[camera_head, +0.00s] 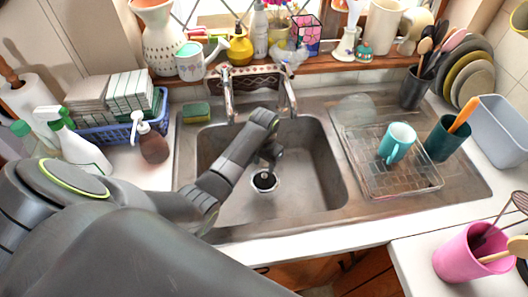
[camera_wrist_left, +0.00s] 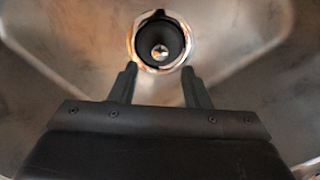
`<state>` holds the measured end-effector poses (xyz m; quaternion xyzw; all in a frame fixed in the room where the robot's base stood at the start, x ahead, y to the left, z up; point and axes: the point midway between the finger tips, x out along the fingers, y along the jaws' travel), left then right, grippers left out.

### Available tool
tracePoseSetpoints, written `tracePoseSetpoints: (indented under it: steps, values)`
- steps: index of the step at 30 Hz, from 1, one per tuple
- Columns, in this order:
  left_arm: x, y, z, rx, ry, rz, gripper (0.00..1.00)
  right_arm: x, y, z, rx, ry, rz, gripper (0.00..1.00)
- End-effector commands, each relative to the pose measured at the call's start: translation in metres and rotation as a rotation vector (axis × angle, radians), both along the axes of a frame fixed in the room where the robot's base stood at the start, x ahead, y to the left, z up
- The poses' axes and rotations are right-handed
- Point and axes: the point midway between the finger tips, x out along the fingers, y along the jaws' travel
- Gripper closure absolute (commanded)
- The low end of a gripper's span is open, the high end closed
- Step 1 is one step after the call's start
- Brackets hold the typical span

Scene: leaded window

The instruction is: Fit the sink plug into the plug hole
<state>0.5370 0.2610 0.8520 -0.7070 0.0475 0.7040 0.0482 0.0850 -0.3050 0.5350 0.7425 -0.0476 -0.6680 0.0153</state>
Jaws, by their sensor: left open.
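The metal sink (camera_head: 225,205) has a bright-rimmed plug hole (camera_head: 264,190) in its floor. The round black sink plug (camera_head: 264,181) appears to sit in this hole, within the metal ring. I cannot tell how deep it sits. In the left wrist view the black plug (camera_wrist_left: 147,42) has a shiny centre and lies inside the bright ring of the plug hole (camera_wrist_left: 134,48), just beyond the fingertips. My left gripper (camera_head: 268,161) reaches down into the sink above the plug. In the wrist view its fingers (camera_wrist_left: 159,70) are apart with nothing between them. My right gripper is not in view.
The taps (camera_head: 228,98) stand behind the basin. A wire rack (camera_head: 405,178) with a teal mug (camera_head: 397,142) is on the right drainer. Spray bottles (camera_head: 75,145) and a brown soap bottle (camera_head: 153,145) stand left. The basin floor around the plug looks clear.

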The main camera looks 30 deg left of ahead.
Motion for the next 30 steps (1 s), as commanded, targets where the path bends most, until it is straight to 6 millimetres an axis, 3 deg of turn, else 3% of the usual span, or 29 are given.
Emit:
tracePoseSetpoints:
  steps: [6, 12, 30]
  values:
    - [0.001, 0.001, 0.039, 0.001, -0.003, 0.0, 0.57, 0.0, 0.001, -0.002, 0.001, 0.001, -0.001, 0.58]
    - [0.0, 0.0, 0.057, 0.0, 0.0, 0.001, 0.57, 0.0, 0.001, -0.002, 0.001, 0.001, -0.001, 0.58]
    - [0.0, 0.0, 0.06, 0.0, 0.001, 0.0, 0.57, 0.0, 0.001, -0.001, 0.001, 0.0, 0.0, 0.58]
